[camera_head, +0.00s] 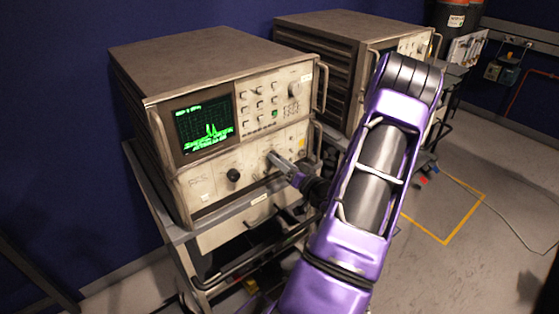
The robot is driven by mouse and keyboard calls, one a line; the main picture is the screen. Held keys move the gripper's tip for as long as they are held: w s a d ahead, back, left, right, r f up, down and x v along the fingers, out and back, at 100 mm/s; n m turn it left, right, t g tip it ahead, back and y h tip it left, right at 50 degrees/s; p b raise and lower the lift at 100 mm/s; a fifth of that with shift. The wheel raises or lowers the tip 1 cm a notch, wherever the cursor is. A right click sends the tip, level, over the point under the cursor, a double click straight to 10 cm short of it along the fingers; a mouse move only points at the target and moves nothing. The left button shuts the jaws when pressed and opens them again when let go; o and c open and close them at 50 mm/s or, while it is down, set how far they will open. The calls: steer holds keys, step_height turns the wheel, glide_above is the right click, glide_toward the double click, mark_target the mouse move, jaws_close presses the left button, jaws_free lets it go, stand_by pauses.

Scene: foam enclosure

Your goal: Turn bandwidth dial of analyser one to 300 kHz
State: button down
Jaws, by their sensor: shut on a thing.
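Analyser one (195,110) is the nearer beige instrument on a cart, with a green trace on its screen (205,123). My gripper (275,156) is at the lower right of its front panel. It is shut on what appears to be a dial there, which the fingers hide. The dial's markings and setting are too small to read. A separate black knob (233,175) shows to the left of my gripper, untouched.
A second similar analyser (315,37) stands behind to the right, partly hidden by my purple arm. A metal handle (318,138) juts out at the panel's right edge, close to my gripper. The floor at right has yellow tape (447,240) and a cable.

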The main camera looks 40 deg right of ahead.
steer(key=shift+c, duration=2.2)
jaws_free()
steer(key=s+a, duration=0.2)
steer(key=s, duration=1.5)
steer(key=shift+s, duration=0.15)
